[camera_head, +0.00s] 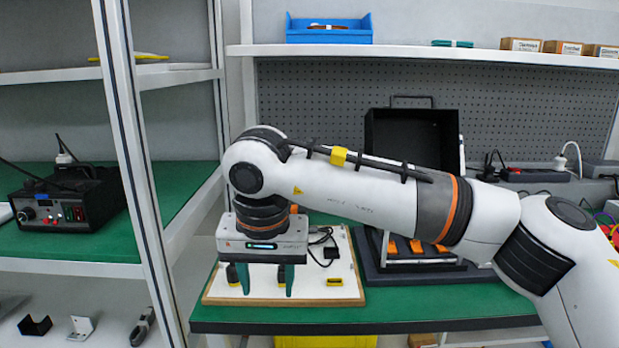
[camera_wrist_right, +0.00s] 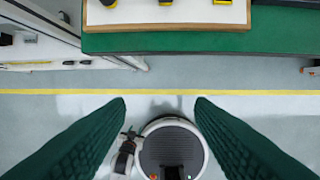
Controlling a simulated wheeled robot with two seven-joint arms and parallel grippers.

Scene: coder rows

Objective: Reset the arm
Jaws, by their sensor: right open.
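My right arm reaches in from the right across the head view, and its gripper (camera_head: 261,279) points down in front of the white board (camera_head: 349,264) on the green bench. The gripper is open, with its two green fingers apart. In the right wrist view the open gripper (camera_wrist_right: 160,103) has nothing between its fingers. Below it are the grey floor with a yellow line and a round dark-topped base, mine. The bench's front edge lies at the top of that view.
A black open case (camera_head: 412,140) stands on the green bench (camera_head: 420,304) behind my arm. A white shelf rack (camera_head: 140,170) stands at left with a black power unit (camera_head: 68,200). A blue bin (camera_head: 329,29) sits on the upper shelf. Floor before the bench is clear.

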